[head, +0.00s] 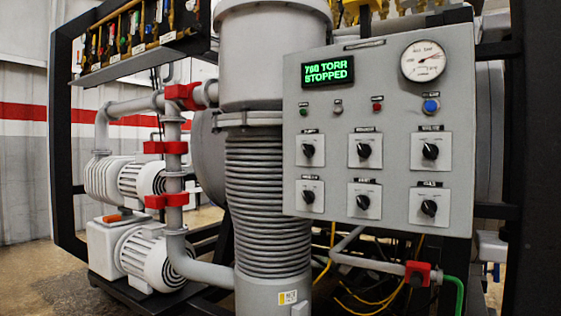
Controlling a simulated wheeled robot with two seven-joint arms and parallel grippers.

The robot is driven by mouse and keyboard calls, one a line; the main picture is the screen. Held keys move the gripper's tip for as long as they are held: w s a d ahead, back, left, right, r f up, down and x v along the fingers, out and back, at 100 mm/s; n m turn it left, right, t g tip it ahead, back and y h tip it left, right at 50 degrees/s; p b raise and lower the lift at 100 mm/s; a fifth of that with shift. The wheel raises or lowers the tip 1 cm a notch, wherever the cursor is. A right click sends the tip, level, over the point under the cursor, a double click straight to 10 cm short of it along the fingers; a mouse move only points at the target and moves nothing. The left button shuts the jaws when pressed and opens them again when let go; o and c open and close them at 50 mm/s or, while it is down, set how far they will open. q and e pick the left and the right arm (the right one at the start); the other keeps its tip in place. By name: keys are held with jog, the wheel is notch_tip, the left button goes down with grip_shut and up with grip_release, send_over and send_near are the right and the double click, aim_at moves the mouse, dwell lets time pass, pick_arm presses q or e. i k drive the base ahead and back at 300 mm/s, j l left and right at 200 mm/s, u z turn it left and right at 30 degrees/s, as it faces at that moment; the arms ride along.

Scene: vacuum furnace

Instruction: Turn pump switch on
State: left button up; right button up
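A grey control panel (390,107) faces me on the right. It carries two rows of black rotary switches on white plates. The upper row has a left switch (309,150), a middle switch (363,151) and a right switch (430,151). The lower row has a left switch (308,197), a middle switch (363,202) and a right switch (429,208). Their small labels are too blurred for me to tell surely which is the pump switch. A display (328,72) reads "760 TORR STOPPED" in green. Neither gripper is in view.
A pressure gauge (423,61) and a blue button (431,106) sit on the panel's upper right. A ribbed grey column (268,190) stands left of the panel. White pumps (150,255) and red-clamped pipes (172,180) are further left. The panel's front is unobstructed.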

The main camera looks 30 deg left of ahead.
aim_at(309, 150)
jog(key=u, duration=0.95)
